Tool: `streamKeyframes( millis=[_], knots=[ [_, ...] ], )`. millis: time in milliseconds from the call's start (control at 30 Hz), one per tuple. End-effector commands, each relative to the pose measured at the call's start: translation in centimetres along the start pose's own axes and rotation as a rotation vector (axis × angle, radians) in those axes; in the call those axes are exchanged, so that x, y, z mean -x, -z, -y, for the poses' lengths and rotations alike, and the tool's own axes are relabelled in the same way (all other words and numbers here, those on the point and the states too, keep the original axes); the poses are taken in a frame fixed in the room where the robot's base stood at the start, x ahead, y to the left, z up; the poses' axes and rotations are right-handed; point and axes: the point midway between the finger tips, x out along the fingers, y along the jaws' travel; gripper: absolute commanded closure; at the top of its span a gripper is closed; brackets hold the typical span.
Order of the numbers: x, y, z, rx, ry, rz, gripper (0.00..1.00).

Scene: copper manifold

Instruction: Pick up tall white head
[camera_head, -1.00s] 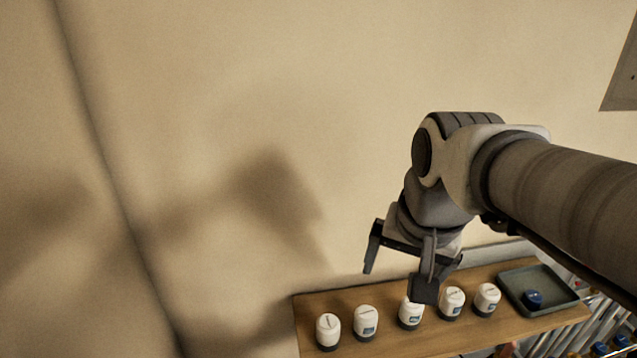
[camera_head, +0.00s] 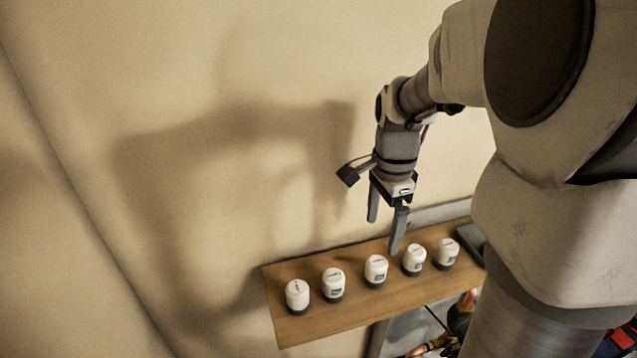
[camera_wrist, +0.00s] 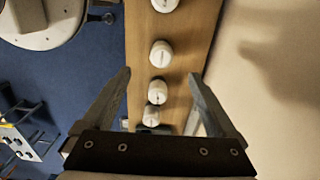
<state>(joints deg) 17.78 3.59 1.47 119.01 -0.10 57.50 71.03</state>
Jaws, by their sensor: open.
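Several white heads with dark bases stand upright in a row on a wooden shelf (camera_head: 310,325). From left to right they are a first white head (camera_head: 297,294), a second (camera_head: 333,283), a third (camera_head: 376,269), a fourth (camera_head: 414,258) and a last one (camera_head: 447,252). I cannot tell which is the tall one; their heights look close. My gripper (camera_head: 385,234) is open and empty, pointing down above the middle of the row.
A dark grey tray (camera_head: 470,239) sits at the shelf's right end, mostly hidden by my arm. A beige wall (camera_head: 200,90) rises close behind the shelf. Blue floor (camera_wrist: 70,75) lies on the shelf's other side. Coloured items lie below the shelf at lower right.

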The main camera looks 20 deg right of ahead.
Motion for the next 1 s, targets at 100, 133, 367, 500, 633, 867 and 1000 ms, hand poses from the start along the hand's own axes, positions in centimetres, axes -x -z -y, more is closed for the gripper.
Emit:
streamKeyframes(
  millis=[100,133,367,500,633,867,1000],
  knots=[
    [-2.7,0.0,-0.1,0.0,-0.005,0.002,0.07],
    [-3.4,0.0,-0.1,-0.001,-0.005,0.002,0.07],
    [-6.7,0.0,0.0,0.001,-0.001,0.001,0.07],
    [-7.4,0.0,0.0,0.001,-0.001,0.0,0.07],
    [-8.6,0.2,0.1,0.0,-0.003,0.001,0.07],
    [-11.6,0.4,0.3,0.001,-0.002,0.001,0.07],
    [-12.4,0.4,0.3,0.002,0.001,0.0,0.07]
  ],
)
